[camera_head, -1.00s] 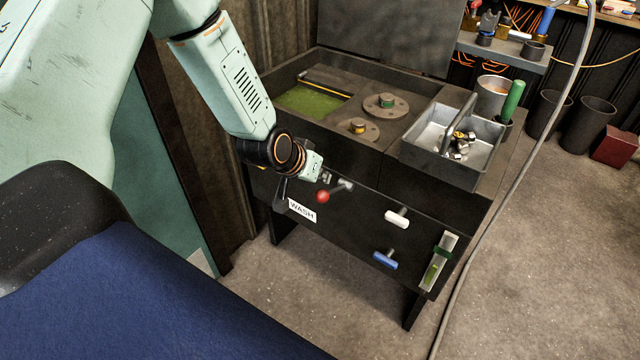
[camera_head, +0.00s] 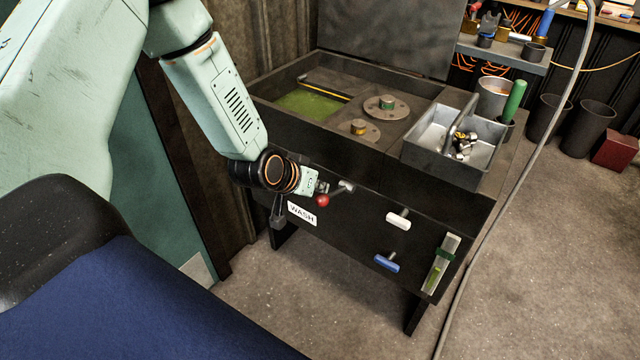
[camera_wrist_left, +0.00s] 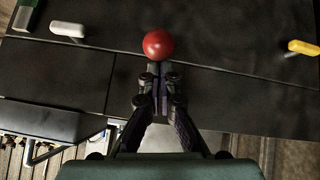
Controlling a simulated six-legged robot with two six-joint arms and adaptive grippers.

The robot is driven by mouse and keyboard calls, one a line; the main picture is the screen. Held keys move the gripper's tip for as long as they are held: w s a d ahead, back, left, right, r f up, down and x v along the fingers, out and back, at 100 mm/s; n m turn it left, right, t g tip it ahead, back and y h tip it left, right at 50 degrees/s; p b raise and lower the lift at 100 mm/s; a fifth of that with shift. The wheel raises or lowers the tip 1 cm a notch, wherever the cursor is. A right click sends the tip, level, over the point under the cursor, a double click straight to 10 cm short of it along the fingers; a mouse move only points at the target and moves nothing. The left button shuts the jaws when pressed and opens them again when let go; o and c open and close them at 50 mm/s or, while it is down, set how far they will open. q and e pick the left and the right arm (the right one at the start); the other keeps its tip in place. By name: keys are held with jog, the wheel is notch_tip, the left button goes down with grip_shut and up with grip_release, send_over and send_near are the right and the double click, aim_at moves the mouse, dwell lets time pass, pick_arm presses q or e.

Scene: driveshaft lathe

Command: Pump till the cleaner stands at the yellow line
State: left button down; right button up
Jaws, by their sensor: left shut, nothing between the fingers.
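The dark wash tank (camera_head: 410,160) has green cleaner (camera_head: 308,104) in its left basin, with a yellow line (camera_head: 326,91) just behind the liquid. A lever with a red ball (camera_head: 323,200) sticks out of the front panel; the ball also shows in the wrist view (camera_wrist_left: 158,45). My left gripper (camera_head: 322,187) is beside the ball in the head view. In the wrist view its fingertips (camera_wrist_left: 160,80) are together, empty, just below the ball; I cannot tell whether they touch it. My right gripper does not show.
A white handle (camera_head: 398,220), a blue handle (camera_head: 386,262) and a gauge with green liquid (camera_head: 440,262) are on the front panel. A yellow handle (camera_wrist_left: 303,47) shows in the wrist view. A metal tray (camera_head: 452,148) with small parts stands on the tank's right. A hose hangs at right.

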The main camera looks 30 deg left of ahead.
pick_arm(q)
jog(key=s+f+t+b, duration=0.3)
jog(key=f+t+b, duration=0.2)
jog(key=f+b, duration=0.4)
jog(key=shift+s+f+h+b, duration=0.2)
jog(key=shift+h+b, duration=0.1)
jog(key=shift+b, duration=0.25)
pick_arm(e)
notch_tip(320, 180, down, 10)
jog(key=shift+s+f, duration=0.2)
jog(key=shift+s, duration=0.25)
